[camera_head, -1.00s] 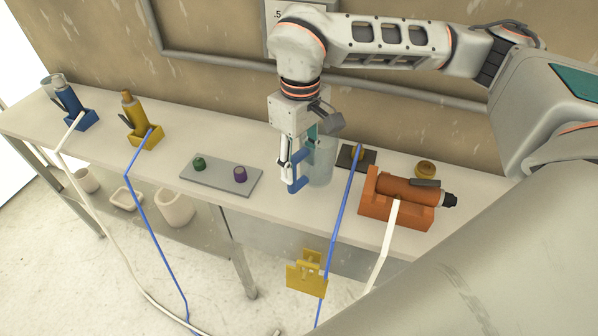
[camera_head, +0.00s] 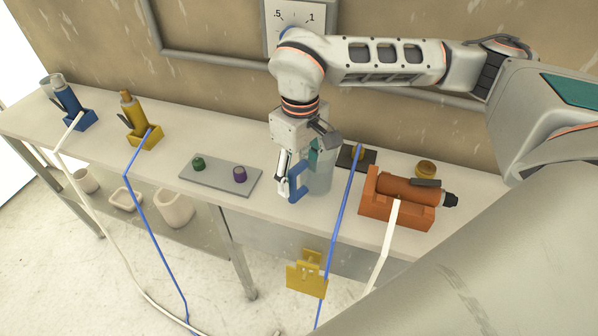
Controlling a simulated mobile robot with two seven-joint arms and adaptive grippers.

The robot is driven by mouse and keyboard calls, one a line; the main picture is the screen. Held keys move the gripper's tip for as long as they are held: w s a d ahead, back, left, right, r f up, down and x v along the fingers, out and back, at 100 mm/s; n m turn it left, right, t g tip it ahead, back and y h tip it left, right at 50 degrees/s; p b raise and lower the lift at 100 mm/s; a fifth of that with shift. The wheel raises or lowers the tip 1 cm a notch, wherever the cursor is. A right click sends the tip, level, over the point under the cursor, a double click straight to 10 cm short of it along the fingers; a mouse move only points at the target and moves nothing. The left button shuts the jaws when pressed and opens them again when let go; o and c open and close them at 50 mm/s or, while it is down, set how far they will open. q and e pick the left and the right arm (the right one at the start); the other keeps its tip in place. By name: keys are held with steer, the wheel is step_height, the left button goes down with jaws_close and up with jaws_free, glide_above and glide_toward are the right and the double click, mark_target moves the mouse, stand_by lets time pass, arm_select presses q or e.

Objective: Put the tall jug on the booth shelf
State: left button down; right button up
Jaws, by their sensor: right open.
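My right gripper (camera_head: 290,182) hangs over the bench, open, beside a tall translucent vessel (camera_head: 320,172). The vessel looks upright, and my gripper hides part of its left side. A blue C-shaped piece (camera_head: 297,187) shows at the fingers; I cannot tell whether it is a handle or part of the gripper. I cannot tell whether the vessel is the tall jug. Several pale pots stand low under the bench, the largest one (camera_head: 174,207) at right. I cannot make out which surface is the booth shelf. My left gripper is not in view.
A grey tray (camera_head: 213,183) with green and purple knobs lies left of the gripper. An orange cradle (camera_head: 392,215) with a tool stands right. Blue (camera_head: 80,117) and yellow (camera_head: 146,136) holders stand further left. A blue hose (camera_head: 342,215) hangs between vessel and cradle.

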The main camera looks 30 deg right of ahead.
steer(key=shift+r, duration=0.1)
step_height(320, 180, up, 12)
steer(key=shift+d+r+p, duration=0.1)
steer(key=shift+p, duration=0.4)
steer(key=shift+s, duration=0.1)
stand_by(0.4)
